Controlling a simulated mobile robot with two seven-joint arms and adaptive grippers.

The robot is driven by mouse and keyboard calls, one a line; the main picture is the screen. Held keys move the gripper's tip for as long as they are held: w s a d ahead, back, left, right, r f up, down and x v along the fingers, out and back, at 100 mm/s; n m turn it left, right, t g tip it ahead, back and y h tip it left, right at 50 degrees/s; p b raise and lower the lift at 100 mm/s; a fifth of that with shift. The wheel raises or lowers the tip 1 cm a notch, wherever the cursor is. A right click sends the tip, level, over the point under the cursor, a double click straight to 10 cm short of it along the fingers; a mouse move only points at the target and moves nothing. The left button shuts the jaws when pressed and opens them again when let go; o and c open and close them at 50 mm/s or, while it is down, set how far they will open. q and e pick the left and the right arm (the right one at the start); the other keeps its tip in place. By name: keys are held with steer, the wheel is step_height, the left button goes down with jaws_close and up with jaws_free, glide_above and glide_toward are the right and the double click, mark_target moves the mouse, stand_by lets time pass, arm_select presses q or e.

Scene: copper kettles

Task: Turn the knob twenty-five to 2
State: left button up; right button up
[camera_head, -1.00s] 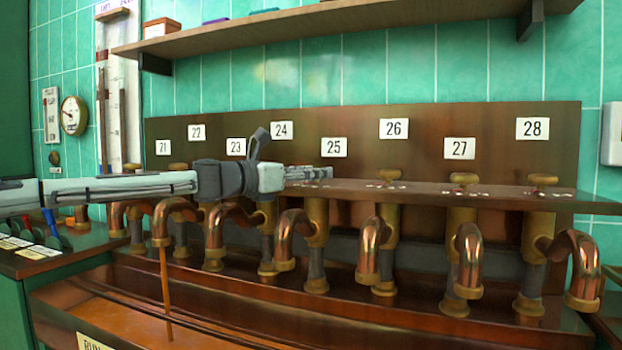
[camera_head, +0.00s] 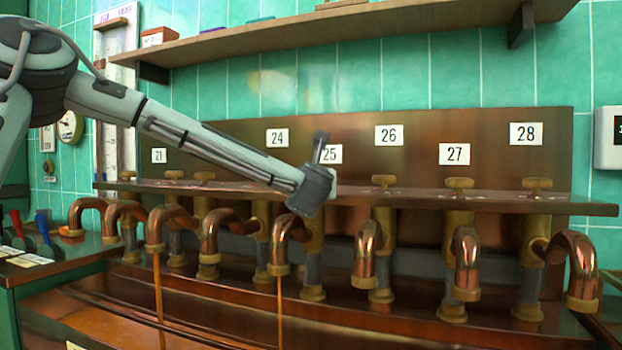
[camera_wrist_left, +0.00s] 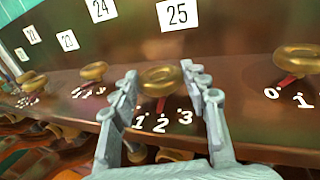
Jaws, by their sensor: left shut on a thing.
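Knob twenty-five (camera_wrist_left: 160,80) is a brass knob on the copper ledge, below the white label 25 (camera_wrist_left: 178,14) in the left wrist view. My left gripper (camera_wrist_left: 160,73) has one finger on each side of it and is shut on it. The knob's red pointer (camera_wrist_left: 161,104) points down toward the 2 (camera_wrist_left: 159,125), between the 1 and the 3. In the head view my left wrist hides this knob and its dial, and partly covers the label 25 (camera_head: 331,154). My right gripper is not in view.
Knob 26 (camera_head: 384,181), knob 27 (camera_head: 459,184) and knob 28 (camera_head: 537,185) stand to the right along the ledge (camera_head: 430,195). Curved copper spouts hang below. A wooden shelf (camera_head: 350,35) is above. Lever controls (camera_head: 42,226) stand at the left.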

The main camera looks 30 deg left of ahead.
arm_select(q)
steer(key=shift+w+d+n+g+y, duration=0.1)
steer(key=shift+n+g+y, duration=0.45)
steer(key=shift+y, duration=0.25)
steer(key=o, duration=1.2)
steer(key=shift+c, duration=0.2)
steer(key=v, duration=1.2)
steer(key=shift+d+f, duration=0.1)
